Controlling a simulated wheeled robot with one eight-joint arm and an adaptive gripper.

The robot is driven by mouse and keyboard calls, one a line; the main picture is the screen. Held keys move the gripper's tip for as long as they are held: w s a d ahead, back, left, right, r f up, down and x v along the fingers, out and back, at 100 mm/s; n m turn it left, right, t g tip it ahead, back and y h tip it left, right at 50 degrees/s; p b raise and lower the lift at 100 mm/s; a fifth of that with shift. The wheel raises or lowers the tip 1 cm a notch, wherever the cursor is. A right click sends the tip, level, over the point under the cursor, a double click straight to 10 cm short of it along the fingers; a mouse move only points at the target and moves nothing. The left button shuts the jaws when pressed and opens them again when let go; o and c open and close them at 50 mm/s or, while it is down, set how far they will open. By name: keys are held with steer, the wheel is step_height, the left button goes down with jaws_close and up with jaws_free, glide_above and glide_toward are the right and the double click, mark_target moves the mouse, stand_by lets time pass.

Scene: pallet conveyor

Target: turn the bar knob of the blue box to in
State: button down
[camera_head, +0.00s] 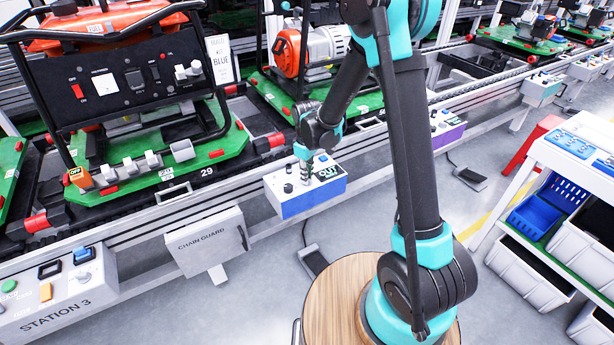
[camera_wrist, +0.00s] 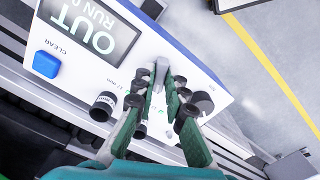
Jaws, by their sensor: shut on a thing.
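The blue box (camera_head: 312,200) is mounted at the front of the conveyor, with a white top and blue sides. My gripper (camera_head: 306,176) points down onto its top. In the wrist view the box's white top (camera_wrist: 118,72) carries a dark display (camera_wrist: 92,30) reading "OUT". The pale grey bar knob (camera_wrist: 161,70) stands between my fingertips (camera_wrist: 163,92), and the jaws are shut on it. Its lower part is partly hidden by the fingers. In the head view my gripper hides the knob.
A blue "CLEAR" button (camera_wrist: 47,64), a black knob (camera_wrist: 103,107) and another black knob (camera_wrist: 203,102) sit near the fingers. The chain guard plate (camera_head: 210,243) is left of the box. A white shelf cart (camera_head: 560,165) with bins stands right.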

steer(key=shift+n, duration=0.5)
steer(key=c, duration=1.6)
jaws_free()
steer(key=shift+o, duration=0.2)
step_height(320, 180, up, 12)
steer(key=s+d+f+m+t, duration=0.1)
steer(key=s+d+m+t, duration=0.1)
steer(key=s+d+m, duration=0.4)
steer(key=s+d+f+m+t, duration=0.2)
steer(key=s+d+m, duration=0.5)
steer(key=s+d, duration=0.6)
steer(key=d, duration=0.4)
steer(key=shift+s+d, duration=0.2)
steer(key=shift+d, duration=0.05)
